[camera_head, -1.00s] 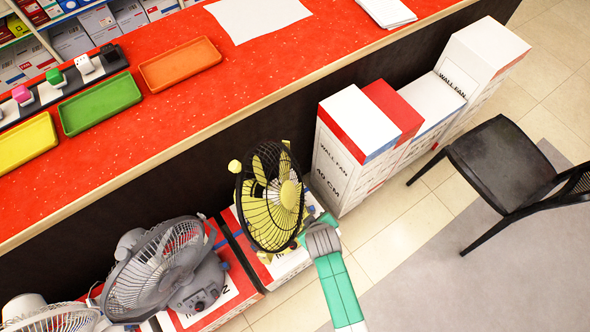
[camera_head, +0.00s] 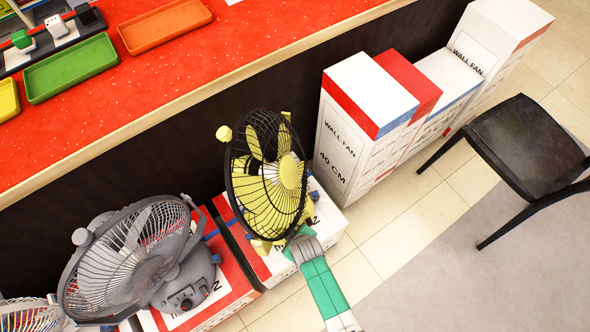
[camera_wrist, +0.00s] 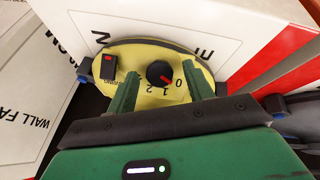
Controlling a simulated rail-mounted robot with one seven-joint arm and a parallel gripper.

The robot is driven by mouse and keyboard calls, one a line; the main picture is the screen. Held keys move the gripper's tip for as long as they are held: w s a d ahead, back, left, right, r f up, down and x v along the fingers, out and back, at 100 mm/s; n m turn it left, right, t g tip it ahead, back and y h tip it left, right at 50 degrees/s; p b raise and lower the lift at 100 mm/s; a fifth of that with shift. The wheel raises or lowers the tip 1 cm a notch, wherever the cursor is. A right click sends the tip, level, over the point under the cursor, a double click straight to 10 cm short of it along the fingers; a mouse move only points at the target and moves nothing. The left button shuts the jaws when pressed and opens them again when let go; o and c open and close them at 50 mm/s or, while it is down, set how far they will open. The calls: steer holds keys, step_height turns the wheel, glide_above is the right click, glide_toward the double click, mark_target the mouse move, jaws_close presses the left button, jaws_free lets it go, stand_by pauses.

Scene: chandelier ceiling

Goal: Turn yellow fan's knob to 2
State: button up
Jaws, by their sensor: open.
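The yellow fan (camera_head: 268,182) stands on a box by the counter, its black cage facing right and down. In the wrist view its yellow base panel (camera_wrist: 140,58) shows a black knob (camera_wrist: 159,72) with a red mark that appears to point at 0. The digits 0, 1 and 2 are printed along the knob's near side. My gripper (camera_wrist: 160,70) is open, with one green finger on each side of the knob; whether they touch it I cannot tell. In the head view my gripper (camera_head: 298,236) is at the fan's base, its fingertips mostly hidden.
A grey fan (camera_head: 140,262) stands left of the yellow one, and a white fan (camera_head: 30,314) is partly cut off. Wall-fan boxes (camera_head: 362,125) and a black chair (camera_head: 528,145) are right. Floor (camera_head: 400,225) is clear between.

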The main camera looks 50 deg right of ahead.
steer(key=shift+w+d+f, duration=0.1)
steer(key=shift+f, duration=0.05)
steer(key=c, duration=1)
